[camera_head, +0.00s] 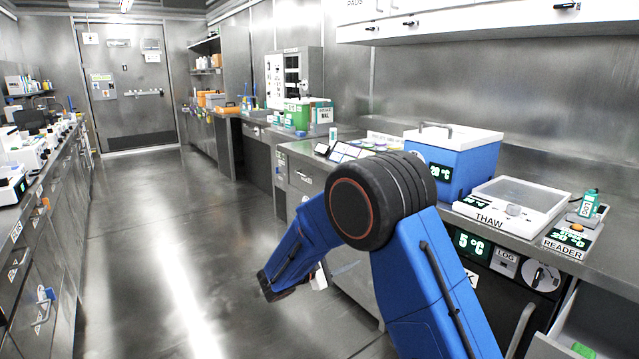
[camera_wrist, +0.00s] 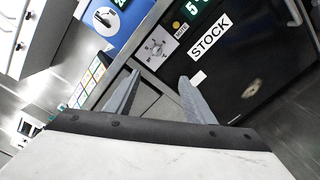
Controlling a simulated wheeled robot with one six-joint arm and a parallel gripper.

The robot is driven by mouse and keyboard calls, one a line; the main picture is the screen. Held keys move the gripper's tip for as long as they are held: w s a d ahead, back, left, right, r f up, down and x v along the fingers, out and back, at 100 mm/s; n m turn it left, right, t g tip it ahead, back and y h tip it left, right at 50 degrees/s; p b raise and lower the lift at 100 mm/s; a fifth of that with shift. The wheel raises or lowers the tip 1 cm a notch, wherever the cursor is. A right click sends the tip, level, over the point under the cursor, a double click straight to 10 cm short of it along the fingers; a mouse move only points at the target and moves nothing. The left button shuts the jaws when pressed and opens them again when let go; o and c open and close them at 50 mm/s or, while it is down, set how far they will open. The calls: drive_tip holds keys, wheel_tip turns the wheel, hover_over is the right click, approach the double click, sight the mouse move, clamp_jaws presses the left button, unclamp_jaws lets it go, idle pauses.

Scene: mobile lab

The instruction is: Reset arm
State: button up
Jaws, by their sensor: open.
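My blue arm (camera_head: 420,270) reaches from the lower right into the aisle, its large black joint in the middle of the head view. The forearm (camera_head: 300,245) slopes down and left from that joint. My gripper (camera_wrist: 158,82) shows in the wrist view with its two grey fingers apart and nothing between them. In the head view the fingers are mostly hidden behind the wrist. The gripper is in front of the right-hand cabinets, apart from them.
The right counter holds a blue cold box (camera_head: 458,165), a THAW unit (camera_head: 512,205) and a READER (camera_head: 570,238). A drawer (camera_head: 560,340) stands open at the lower right. A black STOCK door (camera_wrist: 245,75) faces the wrist camera. The aisle floor (camera_head: 170,230) is clear.

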drive_tip(key=s+d+r+m+g+y, duration=0.2)
drive_tip(key=s+d+r+m+g, duration=0.15)
drive_tip(key=s+d, duration=0.65)
drive_tip(key=s+d+r+m+g+y, duration=0.25)
drive_tip(key=s+d+r+g, duration=0.2)
drive_tip(key=s+d, duration=0.55)
drive_tip(key=s+m+t+y, duration=0.1)
drive_tip(key=s+m+y, duration=0.2)
drive_tip(key=s, duration=1)
drive_tip(key=s+f+m+t+y, duration=0.1)
drive_tip(key=s+m+y, duration=0.3)
drive_tip(key=s, duration=0.9)
drive_tip(key=y, duration=0.3)
drive_tip(key=shift+f+m+t, duration=0.15)
drive_tip(key=shift+m+t, duration=0.15)
drive_tip(key=shift+d, duration=0.1)
